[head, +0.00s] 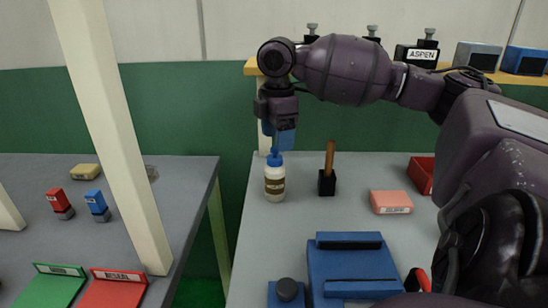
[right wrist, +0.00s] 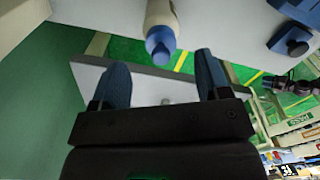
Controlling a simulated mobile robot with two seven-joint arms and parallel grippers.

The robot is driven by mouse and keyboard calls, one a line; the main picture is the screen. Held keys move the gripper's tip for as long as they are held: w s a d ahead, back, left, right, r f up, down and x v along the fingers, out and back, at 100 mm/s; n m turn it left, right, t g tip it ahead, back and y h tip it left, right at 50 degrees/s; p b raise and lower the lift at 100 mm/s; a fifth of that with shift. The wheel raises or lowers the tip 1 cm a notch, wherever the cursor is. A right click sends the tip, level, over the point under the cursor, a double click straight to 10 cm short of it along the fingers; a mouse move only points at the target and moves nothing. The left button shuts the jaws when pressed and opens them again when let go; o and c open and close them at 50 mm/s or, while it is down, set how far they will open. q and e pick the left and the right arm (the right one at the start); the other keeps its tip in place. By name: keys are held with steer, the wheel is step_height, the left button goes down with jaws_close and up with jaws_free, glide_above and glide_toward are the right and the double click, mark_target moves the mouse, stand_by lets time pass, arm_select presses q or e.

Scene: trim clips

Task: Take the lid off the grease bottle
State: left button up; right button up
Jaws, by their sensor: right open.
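The grease bottle (head: 275,184) stands upright on the grey table in the head view, cream with a brown label. Its blue lid (head: 275,159) is on top. My right gripper (head: 281,143) is directly above the lid, pointing down. In the right wrist view the two blue fingers (right wrist: 160,85) are spread apart and empty. The bottle (right wrist: 160,14) and its blue lid (right wrist: 160,46) show just beyond the fingertips, between them in line. Whether a fingertip touches the lid cannot be told. My left gripper is not in view.
A brush with a wooden handle in a black holder (head: 327,183) stands close right of the bottle. A pink block (head: 391,202), a red bin (head: 421,175) and a blue fixture (head: 352,262) are on the same table (head: 255,235). A shelf with labelled blocks is behind.

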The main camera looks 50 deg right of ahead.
mark_target(275, 154)
steer(key=f, duration=0.2)
steer(key=f+b, duration=0.1)
steer(key=f, duration=0.1)
steer(key=shift+w+a+f, duration=0.1)
steer(key=shift+a+f, duration=0.1)
steer(key=shift+f, duration=0.3)
steer(key=c, duration=1)
steer(key=shift+r, duration=0.2)
step_height(275, 154, up, 20)
steer(key=p, duration=0.2)
steer(key=shift+f, duration=0.15)
